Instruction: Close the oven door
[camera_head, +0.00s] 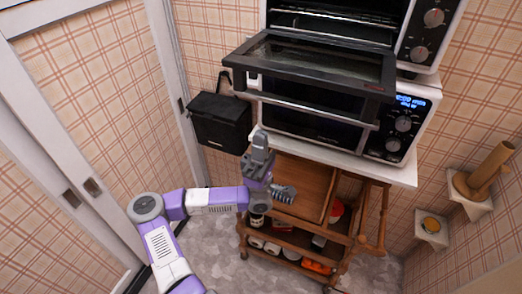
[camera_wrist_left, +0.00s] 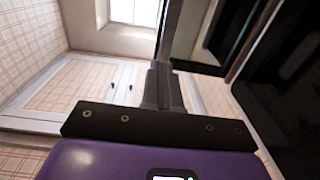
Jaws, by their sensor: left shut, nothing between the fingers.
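The upper oven (camera_head: 347,17) stands at the top of the head view. Its door (camera_head: 315,62) is open, folded down and sticking out flat toward me, with a black frame, a glass pane and a handle bar along its front edge. My left gripper (camera_head: 261,138) is shut and empty, pointing up. In the picture it is below the door's left part, apart from the door. In the left wrist view the shut fingers (camera_wrist_left: 163,85) show in the middle, with dark oven surfaces to the right. My right gripper is not in view.
A second oven (camera_head: 317,122) with a lit display sits under the upper one on a white shelf (camera_head: 345,157). A black box (camera_head: 219,122) hangs on the wall at left. A wooden cart (camera_head: 297,187) stands below. Small wall shelves (camera_head: 432,229) are at right.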

